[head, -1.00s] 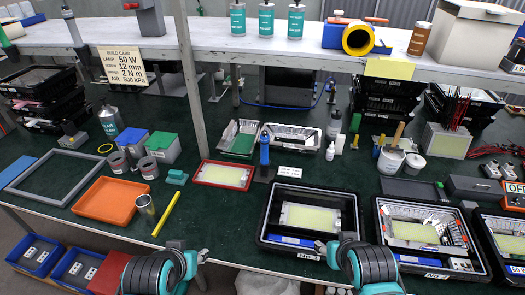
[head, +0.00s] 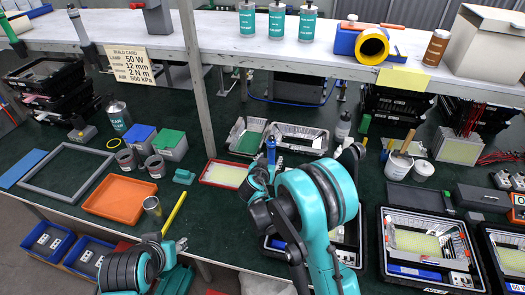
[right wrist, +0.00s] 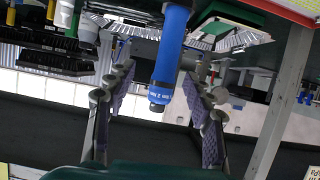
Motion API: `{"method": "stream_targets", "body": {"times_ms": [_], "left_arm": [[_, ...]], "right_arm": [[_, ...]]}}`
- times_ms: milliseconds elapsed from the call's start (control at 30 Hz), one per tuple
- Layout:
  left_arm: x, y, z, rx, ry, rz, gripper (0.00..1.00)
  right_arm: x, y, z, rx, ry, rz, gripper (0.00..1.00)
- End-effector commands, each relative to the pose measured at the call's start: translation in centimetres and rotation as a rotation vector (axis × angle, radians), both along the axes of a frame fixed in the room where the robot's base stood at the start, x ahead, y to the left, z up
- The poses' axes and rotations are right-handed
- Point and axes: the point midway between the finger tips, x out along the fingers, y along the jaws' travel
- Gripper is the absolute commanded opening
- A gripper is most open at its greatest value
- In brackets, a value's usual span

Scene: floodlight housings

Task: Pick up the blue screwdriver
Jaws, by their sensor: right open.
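The blue screwdriver (head: 271,150) stands upright at mid-table, beside the red-framed pale panel (head: 222,174). In the head view only its upper part shows above my right gripper (head: 260,180). In the right wrist view the screwdriver's blue handle (right wrist: 173,45) lies between the two spread fingers of my right gripper (right wrist: 160,70). Gaps show on both sides, so the gripper is open and not clamped on it. The screwdriver's holder is hidden behind my right arm. My left gripper (head: 178,246) is near the table's front edge, away from the screwdriver; its jaws are too small to judge.
A grey post (head: 194,85) rises just left of the screwdriver. Foil-lined trays (head: 297,138) stand behind it. A black crate (head: 384,250) is to the right. An orange tray (head: 119,198) and a yellow bar (head: 175,212) lie at left. A white shelf (head: 215,38) spans the back.

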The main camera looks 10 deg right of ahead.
Motion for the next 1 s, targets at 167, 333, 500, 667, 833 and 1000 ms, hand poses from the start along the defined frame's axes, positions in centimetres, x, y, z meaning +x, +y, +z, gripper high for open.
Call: {"method": "stream_targets", "body": {"times_ms": [167,333,500,667,833,1000], "left_arm": [[0.0,0.0,0.2,0.0,0.0,0.0,0.4],[0.0,0.0,-0.2,0.0,0.0,0.0,0.4],[0.0,0.0,-0.6,0.0,0.0,0.0,0.4],[0.0,0.0,-1.5,0.0,0.0,0.0,0.4],[0.0,0.0,-1.7,0.0,0.0,0.0,0.4],[0.0,0.0,-1.6,0.0,0.0,0.0,0.4]], "right_arm": [[1.0,0.6,-1.2,0.002,-0.031,-0.002,0.53],[2.5,-0.1,-2.1,0.002,-0.032,-0.004,0.53],[3.7,-0.7,-2.8,0.002,-0.033,-0.003,0.53],[5.5,-1.8,-4.2,0.003,-0.032,-0.003,0.53],[7.1,-2.4,-4.6,0.002,-0.031,-0.002,0.53],[7.1,-2.4,-4.5,0.002,-0.031,-0.001,0.53]]}}
